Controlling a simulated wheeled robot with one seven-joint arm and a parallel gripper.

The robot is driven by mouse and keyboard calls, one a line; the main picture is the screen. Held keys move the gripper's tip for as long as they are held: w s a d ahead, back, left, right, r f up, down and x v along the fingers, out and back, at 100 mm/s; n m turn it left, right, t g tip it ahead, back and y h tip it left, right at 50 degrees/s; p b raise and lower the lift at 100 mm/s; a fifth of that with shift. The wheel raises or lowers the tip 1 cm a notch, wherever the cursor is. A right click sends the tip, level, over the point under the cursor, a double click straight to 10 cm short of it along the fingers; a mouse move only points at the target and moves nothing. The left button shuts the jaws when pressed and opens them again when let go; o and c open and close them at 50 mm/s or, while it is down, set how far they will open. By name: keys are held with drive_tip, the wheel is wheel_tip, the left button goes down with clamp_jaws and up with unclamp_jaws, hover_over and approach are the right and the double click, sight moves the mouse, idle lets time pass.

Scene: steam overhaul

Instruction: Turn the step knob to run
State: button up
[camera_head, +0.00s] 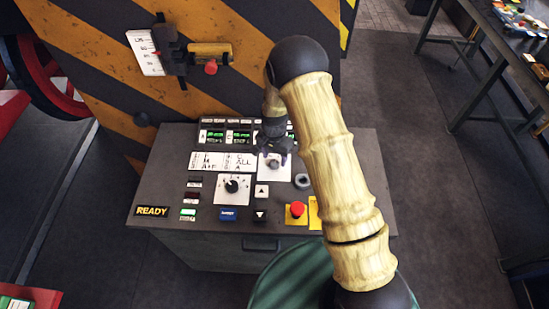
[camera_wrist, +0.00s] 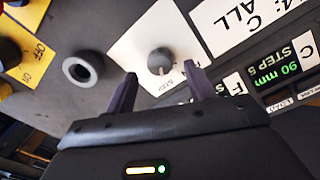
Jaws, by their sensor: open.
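The step knob (camera_wrist: 160,60) is a dark round knob on a white plate (camera_wrist: 152,36) with "STEP" lettered beside it. In the head view it shows at the right end of the label strip (camera_head: 274,165), partly under my gripper (camera_head: 275,152). In the wrist view my gripper (camera_wrist: 160,74) is open, with one dark finger on each side of the knob's near edge. The knob appears just beyond the fingertips. I cannot tell whether they touch it. The knob's pointer direction is not clear.
The console top (camera_head: 160,185) also carries another dial (camera_head: 232,186), a red stop button (camera_head: 297,210), a grey ring (camera_head: 302,181), a blue button (camera_head: 228,214) and a lit READY sign (camera_head: 152,211). A striped panel (camera_head: 110,60) stands behind.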

sight(274, 162)
drive_tip(key=shift+f+p, duration=0.3)
drive_tip(key=shift+f, duration=1.1)
drive_tip(key=shift+c, duration=0.2)
drive_tip(key=c, duration=0.9)
drive_tip(key=shift+c, duration=0.2)
drive_tip(key=shift+n+b, duration=0.3)
drive_tip(key=shift+b, duration=0.05)
drive_tip(key=n+b, duration=0.3)
drive_tip(key=n, duration=0.2)
drive_tip(key=shift+f+b, duration=0.15)
drive_tip(key=shift+b, duration=0.15)
drive_tip(key=n+b, duration=0.2)
drive_tip(key=n, duration=0.4)
drive_tip(key=shift+n, duration=0.3)
